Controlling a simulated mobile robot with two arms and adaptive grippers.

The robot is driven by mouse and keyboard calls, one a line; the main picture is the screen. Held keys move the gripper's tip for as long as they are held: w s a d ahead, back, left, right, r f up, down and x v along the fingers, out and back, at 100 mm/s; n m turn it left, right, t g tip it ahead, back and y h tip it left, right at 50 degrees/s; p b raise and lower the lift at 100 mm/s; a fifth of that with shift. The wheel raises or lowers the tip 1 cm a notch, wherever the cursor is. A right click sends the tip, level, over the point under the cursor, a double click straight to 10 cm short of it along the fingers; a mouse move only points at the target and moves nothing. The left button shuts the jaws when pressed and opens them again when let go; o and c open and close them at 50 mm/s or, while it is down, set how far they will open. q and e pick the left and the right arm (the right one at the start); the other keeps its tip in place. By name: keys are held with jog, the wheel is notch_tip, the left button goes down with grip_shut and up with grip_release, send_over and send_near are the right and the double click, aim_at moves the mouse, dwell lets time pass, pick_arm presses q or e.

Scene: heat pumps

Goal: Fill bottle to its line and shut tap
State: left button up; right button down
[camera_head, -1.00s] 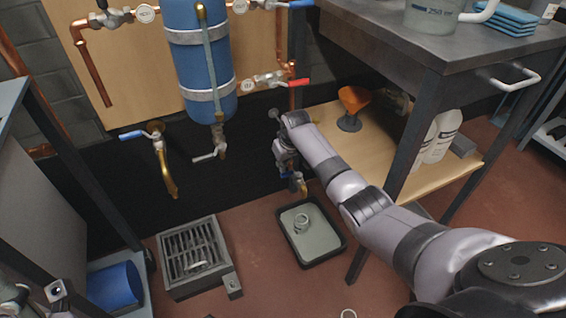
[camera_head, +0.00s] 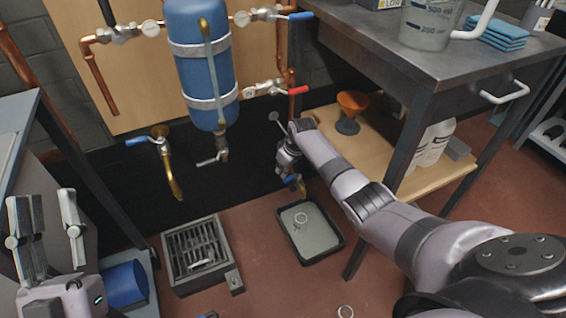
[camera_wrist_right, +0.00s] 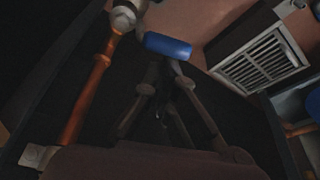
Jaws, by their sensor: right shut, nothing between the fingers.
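A small tap with a blue lever (camera_head: 291,179) and brass spout (camera_head: 301,188) sits low beside the bench. Below it, a dark-rimmed tray (camera_head: 335,250) holds a clear round-mouthed vessel (camera_head: 301,219), apparently the bottle; its line and water level cannot be made out. My right gripper (camera_head: 287,158) is by the tap. In the right wrist view its fingers (camera_wrist_right: 164,72) are shut and empty, with the blue lever (camera_wrist_right: 168,45) just beyond the tips; contact cannot be told. My left gripper (camera_head: 45,220) is open and empty at the left.
A blue tank (camera_head: 200,70) with copper pipes stands at the back. Another blue-handled tap (camera_head: 160,140) hangs above a floor grate (camera_head: 195,250). The bench (camera_head: 440,60) overhangs a shelf with an orange funnel (camera_head: 352,103) and white jugs (camera_head: 432,145). A blue cylinder (camera_head: 123,285) lies at lower left.

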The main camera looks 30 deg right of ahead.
pick_arm(q)
jog(key=w+f+g+y+p, duration=0.2)
jog(key=w+f+g, duration=0.2)
jog(key=f, duration=0.5)
jog(key=shift+f+g, duration=0.2)
jog(key=shift+g, duration=1)
pick_arm(e)
jog(key=shift+s+f+n, duration=0.1)
jog(key=shift+s+n, duration=0.4)
jog(key=shift+s, duration=0.1)
pick_arm(q)
jog(key=shift+w+a, duration=0.1)
